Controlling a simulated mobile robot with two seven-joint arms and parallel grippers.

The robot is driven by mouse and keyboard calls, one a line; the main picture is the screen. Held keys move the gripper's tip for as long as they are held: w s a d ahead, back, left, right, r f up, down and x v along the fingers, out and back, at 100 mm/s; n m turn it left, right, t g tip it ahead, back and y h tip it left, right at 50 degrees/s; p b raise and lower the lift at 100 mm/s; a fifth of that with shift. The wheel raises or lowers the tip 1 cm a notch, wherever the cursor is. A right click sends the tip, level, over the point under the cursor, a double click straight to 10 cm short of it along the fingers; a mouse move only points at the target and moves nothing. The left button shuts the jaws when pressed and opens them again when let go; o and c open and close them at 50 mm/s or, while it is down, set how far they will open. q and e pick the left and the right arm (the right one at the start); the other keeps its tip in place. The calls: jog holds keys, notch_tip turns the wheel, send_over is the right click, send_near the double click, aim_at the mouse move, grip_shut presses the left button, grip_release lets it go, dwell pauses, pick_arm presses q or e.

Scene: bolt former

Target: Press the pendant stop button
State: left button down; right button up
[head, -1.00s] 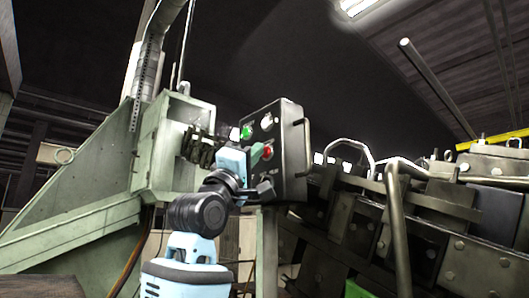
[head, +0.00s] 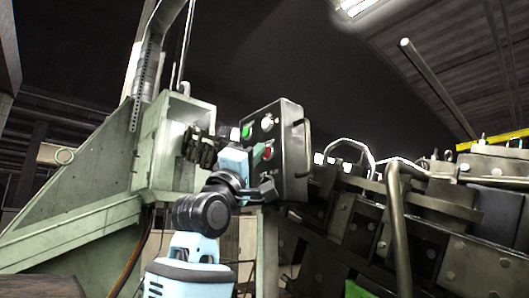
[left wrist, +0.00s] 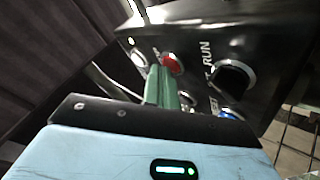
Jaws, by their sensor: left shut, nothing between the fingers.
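The pendant (head: 290,150) is a black box with a green button (head: 247,131), a white button (head: 267,124) and a red button (head: 269,153) on its face. The red button also shows in the left wrist view (left wrist: 173,64). My left gripper (head: 260,152) is shut and empty, its green fingers pointing at the pendant face. In the left wrist view its fingertips (left wrist: 158,70) are right beside the red button and overlap its lower left edge. I cannot tell whether they touch it. My right gripper is not in view.
A black knob (left wrist: 232,78) by the word RUN and a blue button (left wrist: 230,113) sit on the same face. A pale green machine housing (head: 158,160) stands left of the pendant. Dark machinery with a bent pipe (head: 396,215) fills the right.

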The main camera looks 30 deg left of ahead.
pick_arm(q)
jog(key=shift+s, duration=0.1)
jog(key=shift+s+a, duration=0.25)
jog(key=shift+s, duration=0.35)
jog(key=shift+s+a, duration=0.3)
jog(key=shift+s, duration=0.45)
jog(key=shift+s+a, duration=0.35)
jog(key=shift+s, duration=0.45)
jog(key=shift+s+a, duration=0.3)
jog(key=shift+s, duration=0.45)
jog(key=shift+f, duration=0.1)
